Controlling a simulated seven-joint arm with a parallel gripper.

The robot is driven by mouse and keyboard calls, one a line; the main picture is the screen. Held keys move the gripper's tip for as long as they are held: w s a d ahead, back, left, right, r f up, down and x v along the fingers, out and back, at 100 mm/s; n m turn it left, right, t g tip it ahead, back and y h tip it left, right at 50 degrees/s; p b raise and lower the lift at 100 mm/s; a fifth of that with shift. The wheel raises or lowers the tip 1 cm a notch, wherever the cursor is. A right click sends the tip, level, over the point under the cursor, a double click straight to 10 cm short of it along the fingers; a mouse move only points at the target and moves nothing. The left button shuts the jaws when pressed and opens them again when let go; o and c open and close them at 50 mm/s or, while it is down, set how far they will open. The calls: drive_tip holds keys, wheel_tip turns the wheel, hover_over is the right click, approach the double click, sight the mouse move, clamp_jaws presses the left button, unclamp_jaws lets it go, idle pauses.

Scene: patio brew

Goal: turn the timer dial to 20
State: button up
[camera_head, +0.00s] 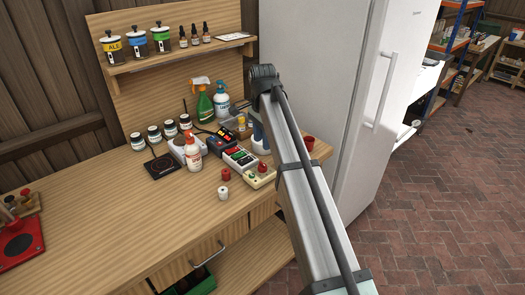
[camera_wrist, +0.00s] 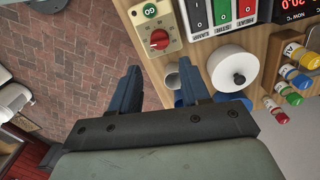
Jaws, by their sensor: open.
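The timer is a cream box (camera_head: 260,177) near the right end of the wooden bench, with a red dial (camera_head: 262,167) on top. In the wrist view the timer (camera_wrist: 172,18) is at the top middle, its red dial (camera_wrist: 160,40) facing the camera and a green badge beside it. Scale marks surround the dial, but the numbers are too small to read. My gripper (camera_wrist: 160,70) is open and empty. Its two blue fingers are apart, below the dial in the wrist view and not touching it. In the head view my arm hides most of the gripper.
A panel of coloured rocker switches (camera_head: 239,157) stands beside the timer. Red (camera_head: 225,174) and white (camera_head: 223,192) small items sit in front. Bottles, including a white one (camera_head: 192,152), stand to the left. A white fridge (camera_head: 335,90) is behind.

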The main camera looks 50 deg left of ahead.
drive_tip(key=shift+r, duration=1.85)
drive_tip(key=shift+f, duration=0.1)
